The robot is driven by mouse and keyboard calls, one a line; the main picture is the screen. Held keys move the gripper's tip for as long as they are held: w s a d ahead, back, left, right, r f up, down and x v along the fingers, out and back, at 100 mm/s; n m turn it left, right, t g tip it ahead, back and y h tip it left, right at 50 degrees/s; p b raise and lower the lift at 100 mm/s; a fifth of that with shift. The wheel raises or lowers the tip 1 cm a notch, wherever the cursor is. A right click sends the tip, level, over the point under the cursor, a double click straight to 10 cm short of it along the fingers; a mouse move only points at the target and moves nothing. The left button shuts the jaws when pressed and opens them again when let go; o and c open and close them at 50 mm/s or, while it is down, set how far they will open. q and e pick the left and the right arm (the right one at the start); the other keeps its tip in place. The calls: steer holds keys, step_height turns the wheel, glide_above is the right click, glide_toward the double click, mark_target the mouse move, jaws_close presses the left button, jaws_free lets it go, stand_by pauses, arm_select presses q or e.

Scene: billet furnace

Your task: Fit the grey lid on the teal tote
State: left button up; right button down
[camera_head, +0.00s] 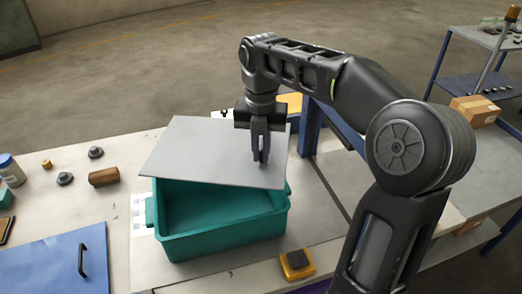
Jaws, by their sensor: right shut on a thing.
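The teal tote (225,244) stands open on the table, its front wall and part of its inside showing. The flat grey lid (200,152) is over the back part of the tote, turned and tilted relative to the rim. The front of the tote's opening is uncovered. Whether the lid touches the rim, I cannot tell. My right gripper (261,158) points down and is shut on a part of the lid near its right side. The gripped part is hidden by the fingers. My left gripper is not in view.
A blue panel with a black handle (55,268) lies at the left front. A brown cylinder (104,177) and small knobs lie left of the tote. A yellow device (297,264) sits right of the tote's front. A blue post (309,128) stands behind.

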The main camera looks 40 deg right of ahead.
mark_target(229, 162)
steer(key=shift+w+a+f+m, duration=0.2)
steer(key=shift+w+a+m, duration=0.1)
steer(key=shift+m, duration=0.3)
steer(key=w+a+f+m, duration=0.1)
steer(key=m, duration=0.2)
steer(key=w+a+f+m+b, duration=0.1)
steer(key=w+a+m, duration=0.1)
steer(key=m, duration=0.1)
steer(key=w+a+f+m, duration=0.1)
steer(key=a+m, duration=0.1)
steer(key=m, duration=0.2)
steer(key=shift+w+a+f+b, duration=0.15)
steer(key=shift+w+a+b, duration=0.05)
steer(key=shift+b, duration=0.1)
steer(key=w+a+f+m+b, duration=0.1)
steer(key=w+a+f+m, duration=0.1)
steer(key=a+m, duration=0.3)
steer(key=w+a+f+m, duration=0.2)
steer(key=a+m, duration=0.2)
steer(key=m, duration=0.7)
steer(key=shift+w+a+f+b, duration=0.25)
steer(key=shift+w+a+b, duration=0.1)
